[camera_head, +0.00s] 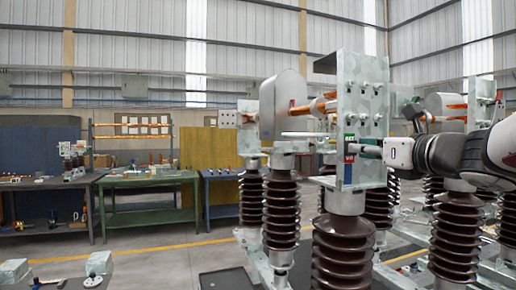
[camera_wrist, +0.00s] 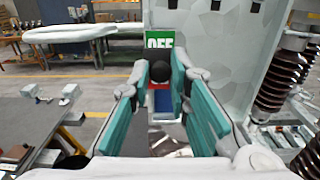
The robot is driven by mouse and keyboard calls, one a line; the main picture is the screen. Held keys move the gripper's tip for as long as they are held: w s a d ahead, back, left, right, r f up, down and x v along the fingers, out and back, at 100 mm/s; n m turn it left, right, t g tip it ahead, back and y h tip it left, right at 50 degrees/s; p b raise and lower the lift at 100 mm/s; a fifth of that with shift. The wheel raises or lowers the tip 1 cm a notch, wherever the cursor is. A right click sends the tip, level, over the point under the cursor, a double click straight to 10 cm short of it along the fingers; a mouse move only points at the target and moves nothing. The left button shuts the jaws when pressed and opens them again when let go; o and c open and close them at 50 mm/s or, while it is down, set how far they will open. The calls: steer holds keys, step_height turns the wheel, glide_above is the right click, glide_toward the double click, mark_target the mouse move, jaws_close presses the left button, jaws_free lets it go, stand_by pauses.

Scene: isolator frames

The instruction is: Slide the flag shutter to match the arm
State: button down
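The flag shutter window is on the upright galvanized plate (camera_head: 362,95), near its lower left edge. A green OFF label (camera_wrist: 159,40) shows above a black knob (camera_wrist: 160,72) in the wrist view. Red and blue patches lie below the knob. In the head view a green label (camera_head: 349,139) sits above a red one (camera_head: 349,158). My gripper (camera_wrist: 160,80) has its teal-padded fingers on both sides of the knob, with their tips close to it. I cannot tell whether the pads touch it. In the head view my gripper (camera_head: 368,150) reaches the plate from the right.
Brown ribbed insulators (camera_head: 342,250) carry the switchgear. A white horizontal rod (camera_wrist: 70,33) passes left of the label in the wrist view. A green workbench (camera_head: 150,178) stands at the back left. The floor between is mostly open.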

steer(key=shift+r+p, duration=0.6)
steer(key=shift+r, duration=0.6)
steer(key=c, duration=1.5)
jaws_free()
steer(key=v, duration=1.2)
steer(key=shift+f, duration=0.1)
